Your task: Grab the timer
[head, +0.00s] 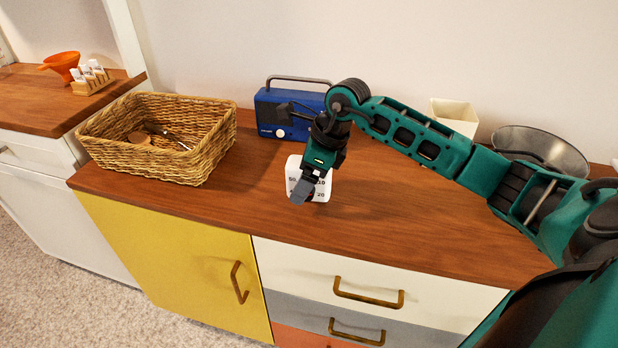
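The timer (323,189) is a small white block with dark numbers on its face, upright near the middle of the wooden counter. My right gripper (306,187) reaches down to it from above, with a grey finger in front of the timer's face. The finger and wrist cover the middle of the face. The other finger is hidden, so I cannot tell whether the gripper is closed on the timer. My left gripper is out of view.
A blue radio (270,113) stands behind the timer. A wicker basket (205,160) with small items is at left. A cream container (455,115) and a metal bowl (545,150) stand at back right. The counter (400,225) is clear right of the timer.

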